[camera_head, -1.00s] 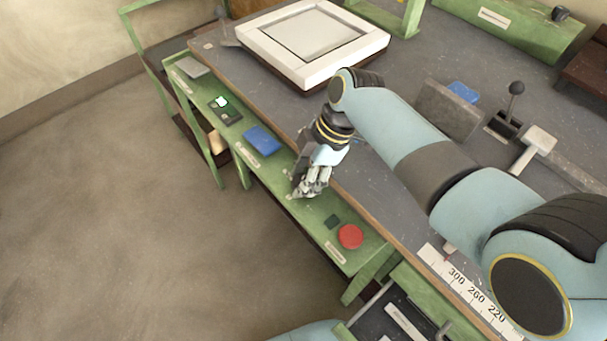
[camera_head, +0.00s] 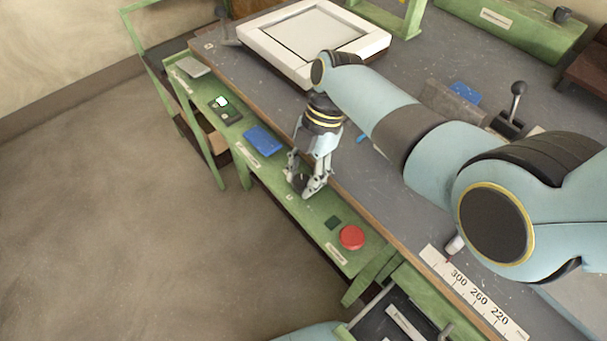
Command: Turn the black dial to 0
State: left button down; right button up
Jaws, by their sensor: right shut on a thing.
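My right gripper (camera_head: 305,188) points down at the green front panel, its fingers on both sides of the black dial (camera_head: 298,183). It is shut on the dial. Only a dark part of the dial shows between the fingers. Its pointer and most of its scale are hidden, so I cannot tell which number it is set to. My left gripper is not in view.
On the green panel (camera_head: 275,168), a red button (camera_head: 351,237) sits to the lower right and a blue plate (camera_head: 263,140) to the upper left. A small device with a lit display (camera_head: 225,109) lies farther up.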

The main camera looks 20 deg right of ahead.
dwell(0.3)
jog(key=o, duration=0.9)
jog(key=shift+c, duration=0.2)
jog(key=shift+r, duration=0.1)
jog(key=v, duration=1.1)
jog(key=shift+w+d+r, duration=0.1)
jog(key=shift+d+r, duration=0.1)
jog(key=shift+r, duration=0.15)
